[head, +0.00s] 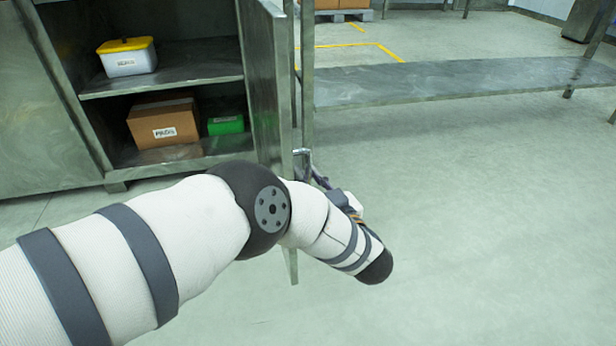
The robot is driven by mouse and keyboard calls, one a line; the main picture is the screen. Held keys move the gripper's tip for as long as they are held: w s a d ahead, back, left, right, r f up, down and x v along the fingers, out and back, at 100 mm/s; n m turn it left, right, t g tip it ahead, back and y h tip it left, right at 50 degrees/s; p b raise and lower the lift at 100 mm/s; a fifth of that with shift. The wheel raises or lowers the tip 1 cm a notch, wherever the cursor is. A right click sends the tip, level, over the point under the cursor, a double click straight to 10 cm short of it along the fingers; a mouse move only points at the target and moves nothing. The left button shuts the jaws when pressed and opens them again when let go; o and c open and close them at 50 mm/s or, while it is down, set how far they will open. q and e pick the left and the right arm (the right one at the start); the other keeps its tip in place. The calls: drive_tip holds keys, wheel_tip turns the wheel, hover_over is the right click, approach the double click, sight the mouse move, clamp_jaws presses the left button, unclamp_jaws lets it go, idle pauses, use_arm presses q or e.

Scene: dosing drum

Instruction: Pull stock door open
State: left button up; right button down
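The grey metal stock door (262,75) stands swung open and is seen nearly edge-on, to the right of the open cabinet. Its bar handle (302,153) is on the right side of the door, low down. My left arm reaches in from the lower left, across the front of the door's lower part. My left gripper (317,174) is at the handle, mostly hidden by my wrist. The frame does not show clearly whether its fingers are closed around the handle. My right gripper is out of view.
Inside the cabinet, a white tub with a yellow lid (128,58) sits on the upper shelf (185,70). A brown box (163,122) and a green box (226,125) sit below. A metal bench shelf (440,82) stands at the right. Floor in front is clear.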

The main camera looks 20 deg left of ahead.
use_arm(q)
drive_tip(key=v, duration=1.1)
drive_tip(key=shift+s+d, duration=0.15)
drive_tip(key=shift+s, duration=0.05)
